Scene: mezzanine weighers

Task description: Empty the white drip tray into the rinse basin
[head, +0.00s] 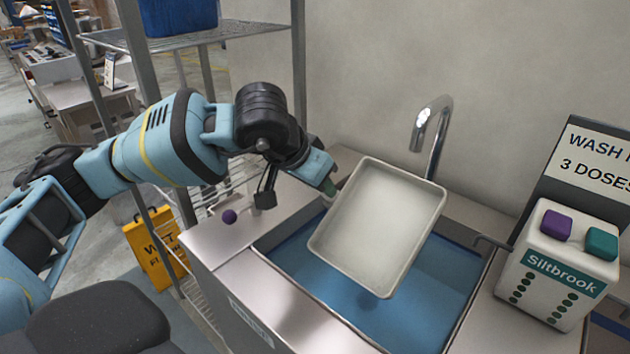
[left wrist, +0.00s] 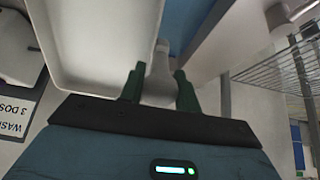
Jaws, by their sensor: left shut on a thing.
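The white drip tray (head: 378,228) is a shallow rectangular tray, held tilted above the rinse basin (head: 262,252). Its inside faces me in the head view and looks empty. My left gripper (head: 331,186) is shut on the tray at its left edge. In the left wrist view, the green fingers of my left gripper (left wrist: 160,88) close on a light tab at the rim of the tray (left wrist: 95,40). The basin has a blue inside, and the tray hides much of it. My right gripper is not in view.
A chrome faucet (head: 431,130) rises behind the tray. A Siltbrook dispenser (head: 549,262) with purple and teal buttons stands right of the basin. A yellow wet-floor sign (head: 155,248) and wire shelving (head: 195,38) stand left.

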